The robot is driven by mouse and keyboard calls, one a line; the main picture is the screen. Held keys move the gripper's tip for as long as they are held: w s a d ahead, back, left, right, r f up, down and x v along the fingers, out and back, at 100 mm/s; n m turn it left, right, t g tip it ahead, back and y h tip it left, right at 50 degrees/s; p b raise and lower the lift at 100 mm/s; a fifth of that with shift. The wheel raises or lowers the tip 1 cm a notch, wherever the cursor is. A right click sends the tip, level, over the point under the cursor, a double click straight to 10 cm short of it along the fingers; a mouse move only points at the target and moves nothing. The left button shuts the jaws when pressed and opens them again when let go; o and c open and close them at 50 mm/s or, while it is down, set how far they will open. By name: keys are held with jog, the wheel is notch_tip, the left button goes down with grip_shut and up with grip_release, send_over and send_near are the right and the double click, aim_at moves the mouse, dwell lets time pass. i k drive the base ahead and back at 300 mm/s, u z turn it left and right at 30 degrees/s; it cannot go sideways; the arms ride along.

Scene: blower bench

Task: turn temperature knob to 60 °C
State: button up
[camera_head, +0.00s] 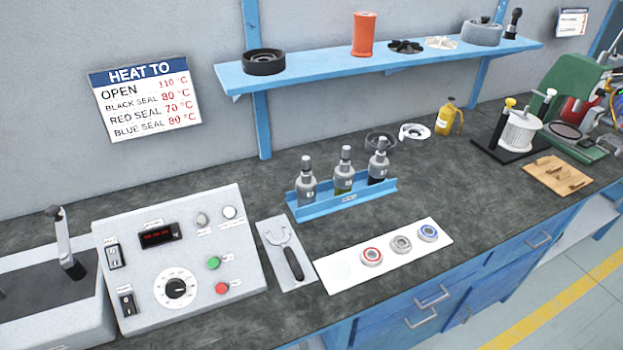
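The temperature knob (176,288) is a black round knob on a white dial with marks around it. It sits low in the middle of the light grey control panel (140,222) at the left of the bench. The dial's numbers and the knob's pointer are too small to read. A red digital display (158,236) is lit above the knob, its digits not legible. My gripper is not in this view.
A wall sign (145,97) lists temperatures.

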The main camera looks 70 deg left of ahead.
aim_at(175, 288)
jog(key=u, duration=0.05)
jog(key=k, duration=2.55)
jog(key=u, duration=0.95)
jog(key=i, duration=1)
